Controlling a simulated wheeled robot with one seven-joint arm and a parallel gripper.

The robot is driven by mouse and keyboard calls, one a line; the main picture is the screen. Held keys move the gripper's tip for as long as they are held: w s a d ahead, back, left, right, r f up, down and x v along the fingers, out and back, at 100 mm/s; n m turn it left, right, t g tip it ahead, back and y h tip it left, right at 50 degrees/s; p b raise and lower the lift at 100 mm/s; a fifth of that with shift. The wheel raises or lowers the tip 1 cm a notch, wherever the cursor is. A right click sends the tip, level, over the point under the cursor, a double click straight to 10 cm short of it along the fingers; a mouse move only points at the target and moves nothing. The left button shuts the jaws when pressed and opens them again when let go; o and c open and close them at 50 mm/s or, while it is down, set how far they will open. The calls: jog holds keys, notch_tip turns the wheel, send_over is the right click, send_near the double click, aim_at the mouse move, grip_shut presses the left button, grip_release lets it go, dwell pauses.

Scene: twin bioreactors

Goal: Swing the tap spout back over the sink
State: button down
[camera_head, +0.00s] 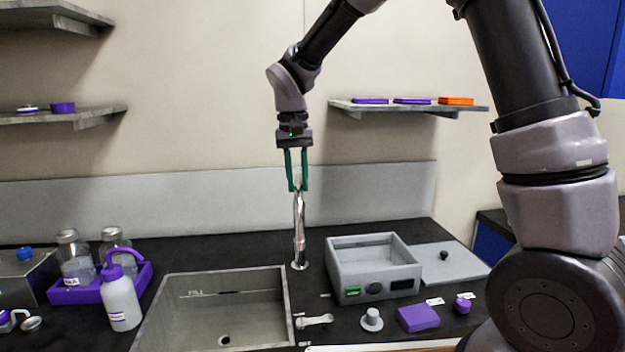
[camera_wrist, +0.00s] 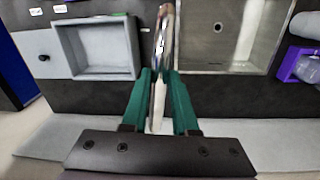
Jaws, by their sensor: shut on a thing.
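The shiny metal tap (camera_head: 299,232) stands on the dark counter behind the sink's right back corner. My gripper (camera_head: 297,186) points down from above, with its green fingers closed around the tap's upper part. In the wrist view my gripper (camera_wrist: 160,76) has the metal tap spout (camera_wrist: 165,35) between its fingers. The spout runs away from the fingers over the strip between the grey box and the sink, beside the basin. The grey sink (camera_head: 282,298) is left of the tap in the head view and right of the spout in the wrist view (camera_wrist: 228,71).
An open grey box (camera_head: 375,272) with a front panel stands close right of the tap. A purple rack (camera_head: 145,278) with bottles and a white wash bottle (camera_head: 121,302) stand left of the sink. A shelf (camera_head: 400,106) hangs at the back right.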

jog(key=w+a+m, duration=0.5)
jog(key=a+m, duration=0.5)
jog(key=shift+a+m, duration=0.2)
jog(key=shift+m, duration=0.2)
jog(key=shift+w+r, duration=0.1)
jog(key=shift+w, duration=0.05)
jog(key=c, duration=0.7)
grip_release()
notch_tip(320, 180, up, 11)
jog(key=shift+w+a+f, duration=0.2)
jog(key=shift+w, duration=0.05)
